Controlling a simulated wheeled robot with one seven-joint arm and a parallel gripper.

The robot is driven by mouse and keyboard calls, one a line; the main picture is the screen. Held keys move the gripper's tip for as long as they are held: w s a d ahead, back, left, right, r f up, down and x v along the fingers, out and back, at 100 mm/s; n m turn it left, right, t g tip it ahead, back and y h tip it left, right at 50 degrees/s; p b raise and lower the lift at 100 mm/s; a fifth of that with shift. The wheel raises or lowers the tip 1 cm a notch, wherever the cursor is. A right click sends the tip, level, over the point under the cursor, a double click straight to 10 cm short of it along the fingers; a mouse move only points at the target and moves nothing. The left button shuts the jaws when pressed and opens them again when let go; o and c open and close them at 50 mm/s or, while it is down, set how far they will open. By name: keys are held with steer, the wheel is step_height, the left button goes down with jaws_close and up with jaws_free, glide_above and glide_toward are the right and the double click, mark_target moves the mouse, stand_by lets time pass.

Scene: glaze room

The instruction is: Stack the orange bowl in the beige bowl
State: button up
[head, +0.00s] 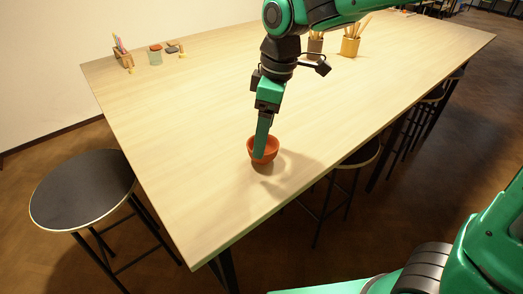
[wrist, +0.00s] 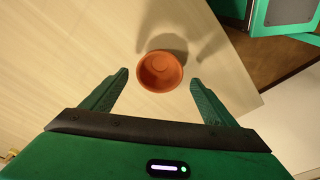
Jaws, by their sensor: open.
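The orange bowl (head: 271,153) stands upright on the table near its front corner. In the wrist view the orange bowl (wrist: 160,71) is empty and lies just ahead of the fingertips, centred between them. My gripper (head: 262,152) points down at the bowl, and one finger covers part of it in the head view. In the wrist view my gripper (wrist: 160,78) is open, with a finger on either side and nothing held. I cannot tell whether a finger touches the bowl. No beige bowl shows in either view.
The wooden table (head: 180,110) is mostly clear around the bowl. At the back stand a pencil holder (head: 123,57), a small jar (head: 155,56) and a yellow pot of sticks (head: 350,46). A black stool (head: 82,188) stands left of the table; more stools are along the right side.

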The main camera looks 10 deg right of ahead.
steer(key=shift+w+a+f, duration=0.1)
steer(key=shift+a+f, duration=0.05)
steer(key=shift+f, duration=2.7)
steer(key=shift+c, duration=0.6)
steer(key=c, duration=1.1)
steer(key=shift+r, duration=0.15)
